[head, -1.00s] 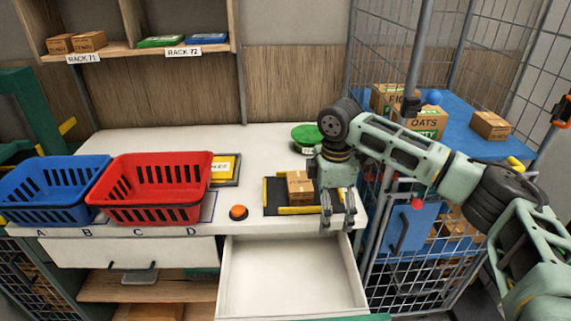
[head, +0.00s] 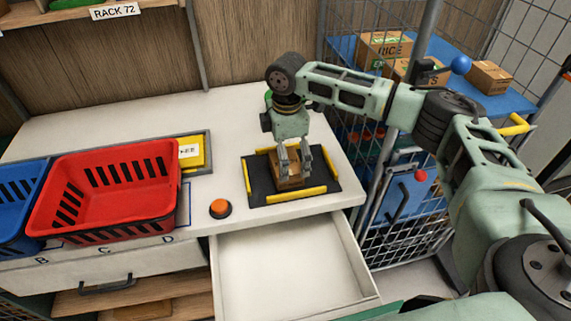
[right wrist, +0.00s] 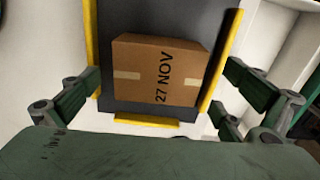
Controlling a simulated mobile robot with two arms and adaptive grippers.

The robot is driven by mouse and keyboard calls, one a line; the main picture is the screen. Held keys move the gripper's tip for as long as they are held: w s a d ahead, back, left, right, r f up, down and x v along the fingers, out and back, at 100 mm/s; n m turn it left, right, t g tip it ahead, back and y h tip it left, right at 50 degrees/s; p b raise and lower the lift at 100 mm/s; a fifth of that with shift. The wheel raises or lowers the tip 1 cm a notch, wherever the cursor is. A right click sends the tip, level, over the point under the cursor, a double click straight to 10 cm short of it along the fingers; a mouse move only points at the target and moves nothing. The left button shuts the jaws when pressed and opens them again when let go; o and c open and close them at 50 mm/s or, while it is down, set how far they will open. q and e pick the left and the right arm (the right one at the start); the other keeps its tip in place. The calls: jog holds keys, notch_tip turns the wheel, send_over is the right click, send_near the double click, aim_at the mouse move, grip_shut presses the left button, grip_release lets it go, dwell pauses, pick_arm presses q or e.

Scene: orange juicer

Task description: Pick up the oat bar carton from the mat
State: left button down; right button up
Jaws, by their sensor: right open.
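A small brown carton sits on the dark mat with yellow edge bars (head: 262,191). In the right wrist view the carton (right wrist: 158,70) shows tape strips and the print "27 NOV"; no oat bar label is readable. My right gripper (head: 294,163) is above the carton, pointing down, and hides part of it in the head view. In the right wrist view its fingers (right wrist: 160,100) are spread wide on both sides of the carton, with nothing between them held. My left gripper is not in view.
A red basket (head: 105,190) and an orange button (head: 220,208) are left of the mat. An open empty drawer (head: 290,270) juts out below the counter. A wire cage with cartons on a blue shelf (head: 510,103) stands to the right.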

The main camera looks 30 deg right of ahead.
notch_tip(320, 180, down, 3)
jog(key=shift+w+f, duration=0.1)
jog(key=shift+f, duration=0.05)
jog(key=shift+a, duration=0.1)
jog(key=c, duration=1.3)
